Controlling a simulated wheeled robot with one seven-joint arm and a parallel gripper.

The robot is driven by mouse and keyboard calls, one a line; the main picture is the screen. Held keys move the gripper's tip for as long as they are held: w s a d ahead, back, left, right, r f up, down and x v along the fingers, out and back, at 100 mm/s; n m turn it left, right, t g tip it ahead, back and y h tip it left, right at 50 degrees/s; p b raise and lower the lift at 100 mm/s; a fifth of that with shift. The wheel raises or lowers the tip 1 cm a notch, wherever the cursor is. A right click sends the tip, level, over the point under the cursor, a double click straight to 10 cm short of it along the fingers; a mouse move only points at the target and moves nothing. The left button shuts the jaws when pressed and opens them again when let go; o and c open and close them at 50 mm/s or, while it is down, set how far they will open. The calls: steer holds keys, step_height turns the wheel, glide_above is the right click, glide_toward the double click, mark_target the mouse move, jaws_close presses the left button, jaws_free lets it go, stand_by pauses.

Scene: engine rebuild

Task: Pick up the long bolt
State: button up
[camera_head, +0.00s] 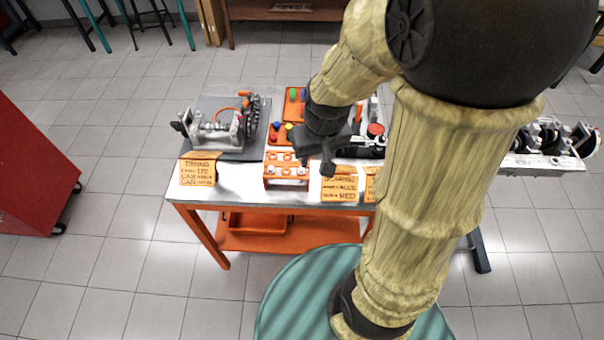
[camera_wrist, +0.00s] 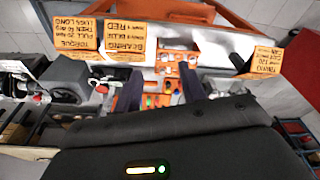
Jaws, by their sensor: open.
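An orange rack (camera_head: 285,181) stands at the front edge of the white table and holds small silver pieces that look like bolts. I cannot tell which of them is the long bolt. The rack also shows in the wrist view (camera_wrist: 175,57), just beyond my fingertips. My gripper (camera_head: 328,160) hangs over the table to the right of the rack, pointing down. In the wrist view the two dark fingers of my gripper (camera_wrist: 162,90) stand apart with nothing held between them. My arm hides part of the table's right side.
A grey engine assembly (camera_head: 215,128) sits on a mat at the left. Orange trays with coloured pegs (camera_head: 280,133) stand behind the rack. Yellow label cards (camera_head: 198,170) line the front edge. A red cabinet (camera_head: 35,165) is at the left; the floor in front is clear.

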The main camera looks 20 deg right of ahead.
steer(key=w+f+n+g, duration=0.2)
steer(key=w, duration=1)
steer(key=shift+w+f+b, duration=0.25)
steer(key=shift+b, duration=0.05)
steer(key=shift+f, duration=0.1)
steer(key=p, duration=0.2)
glide_above(301, 169)
step_height(301, 169, down, 11)
steer(key=shift+f, duration=0.1)
steer(key=shift+w+f, duration=0.1)
steer(key=shift+f, duration=0.3)
steer(key=shift+d+f, duration=0.1)
steer(key=shift+f, duration=0.05)
steer(key=shift+f+p, duration=1.05)
steer(key=shift+f, duration=1.4)
